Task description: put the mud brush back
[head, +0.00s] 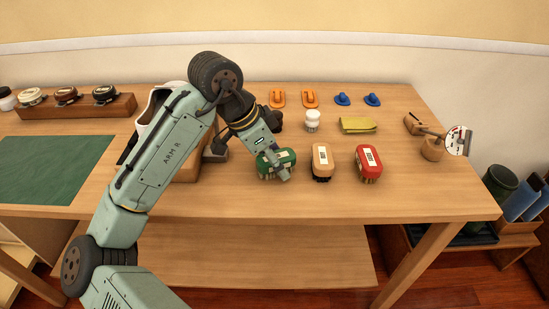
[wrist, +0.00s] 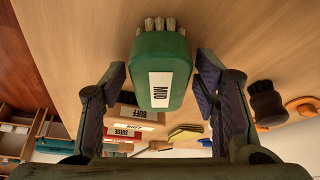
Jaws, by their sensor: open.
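The mud brush (head: 268,163) is a green-backed brush with a white label on the right half of the table. In the wrist view the brush (wrist: 164,48) has its MUD label facing the camera and its pale bristles at the top of the picture. My gripper (head: 278,168) is at the mud brush. In the wrist view the open fingers of my gripper (wrist: 162,75) stand on either side of it, with gaps showing between each pad and the brush. The head view partly hides the brush behind the gripper.
A tan brush (head: 321,158) and a red brush (head: 369,160) stand just right of it. A rack of tins (head: 75,107) and green mat (head: 50,168) are left.

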